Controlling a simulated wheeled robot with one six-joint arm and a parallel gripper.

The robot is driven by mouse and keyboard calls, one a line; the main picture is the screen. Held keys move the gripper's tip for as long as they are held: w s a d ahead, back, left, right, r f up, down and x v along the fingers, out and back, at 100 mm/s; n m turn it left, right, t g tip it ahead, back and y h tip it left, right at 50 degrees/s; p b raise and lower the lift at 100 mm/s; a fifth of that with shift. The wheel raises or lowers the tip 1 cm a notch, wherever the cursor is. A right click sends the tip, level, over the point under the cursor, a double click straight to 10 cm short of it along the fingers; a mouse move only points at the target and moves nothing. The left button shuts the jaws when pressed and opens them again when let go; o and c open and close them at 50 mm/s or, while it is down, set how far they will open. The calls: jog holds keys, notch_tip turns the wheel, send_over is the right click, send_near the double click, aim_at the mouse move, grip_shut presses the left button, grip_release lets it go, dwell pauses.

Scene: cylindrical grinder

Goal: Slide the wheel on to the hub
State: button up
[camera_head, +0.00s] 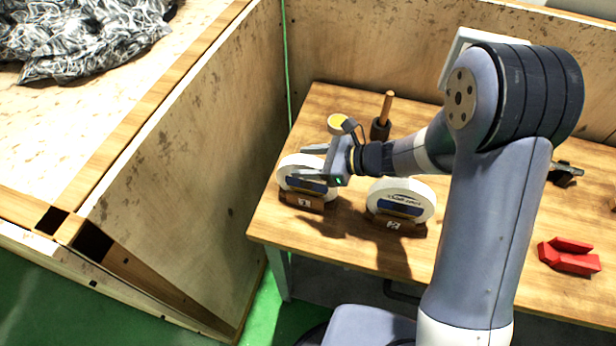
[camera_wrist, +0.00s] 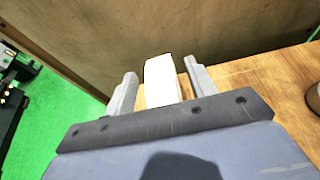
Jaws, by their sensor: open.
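Two white grinding wheels with blue-and-yellow labels stand on edge in wooden holders on the wooden table. One wheel (camera_head: 296,179) is in the holder marked 1 (camera_head: 305,201), near the table's left edge. The other wheel (camera_head: 410,195) is in the holder marked 2 (camera_head: 393,224), to its right. My gripper (camera_head: 304,161) is open at the first wheel, with its fingers at the wheel's upper part. In the wrist view the white wheel rim (camera_wrist: 162,82) stands between the two spread fingers (camera_wrist: 160,74), with gaps visible on both sides. I cannot make out the hub in either view.
A yellow-topped round tin (camera_head: 338,122) and a wooden-handled tool (camera_head: 386,108) stand behind the wheels.

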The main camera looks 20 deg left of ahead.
jog(key=shift+c, duration=0.4)
grip_shut()
dwell(0.9)
jog(key=shift+r, duration=0.1)
